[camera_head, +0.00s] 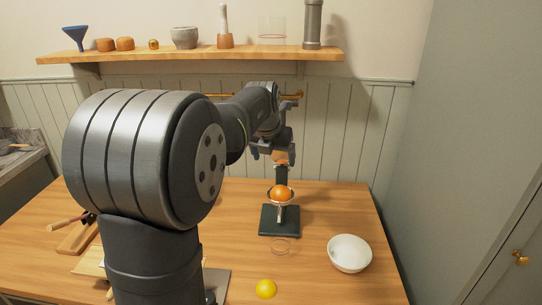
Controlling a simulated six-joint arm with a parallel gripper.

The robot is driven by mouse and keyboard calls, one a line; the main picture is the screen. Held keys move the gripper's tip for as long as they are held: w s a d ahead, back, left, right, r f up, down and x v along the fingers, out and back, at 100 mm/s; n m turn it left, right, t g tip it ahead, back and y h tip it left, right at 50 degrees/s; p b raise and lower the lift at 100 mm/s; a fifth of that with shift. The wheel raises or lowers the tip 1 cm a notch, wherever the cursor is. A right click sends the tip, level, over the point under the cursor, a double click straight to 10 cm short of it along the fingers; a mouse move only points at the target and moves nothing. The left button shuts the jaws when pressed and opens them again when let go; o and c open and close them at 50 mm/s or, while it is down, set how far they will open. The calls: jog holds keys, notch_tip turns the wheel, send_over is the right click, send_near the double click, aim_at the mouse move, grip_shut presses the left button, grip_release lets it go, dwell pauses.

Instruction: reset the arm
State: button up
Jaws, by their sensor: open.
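My arm reaches from the front of the picture out over the wooden table. My gripper (271,150) is at its far end, small in the view, pointing down. It is open and holds nothing that I can see. It is above and behind a dark green stand (279,224) that bears an orange fruit (281,193) in a pale holder. The gripper looks apart from the fruit, though the dark upright of the stand shows just below it.
A white bowl (349,254) stands right of the stand. Wooden boards (78,238) lie at left, partly hidden by my arm. A loaded wall shelf (190,55) is behind; a grey cabinet (470,150) stands right.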

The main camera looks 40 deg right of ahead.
aim_at(280, 188)
jog(key=shift+f, duration=0.1)
jog(key=x, duration=1.7)
jog(key=shift+s+f, duration=0.1)
jog(key=shift+r, duration=0.2)
jog(key=v, duration=1.7)
jog(key=x, duration=1.7)
jog(key=shift+f, duration=0.15)
notch_tip(280, 188, up, 9)
jog(key=shift+f, duration=0.25)
jog(key=shift+s+d+f, duration=0.1)
jog(key=shift+s+f, duration=0.15)
jog(key=shift+s, duration=0.3)
jog(key=shift+s+d+f, duration=0.1)
jog(key=shift+s+f, duration=0.15)
jog(key=shift+s, duration=0.3)
jog(key=shift+s+f+m, duration=0.15)
jog(key=shift+s+m, duration=0.15)
jog(key=shift+s, duration=0.2)
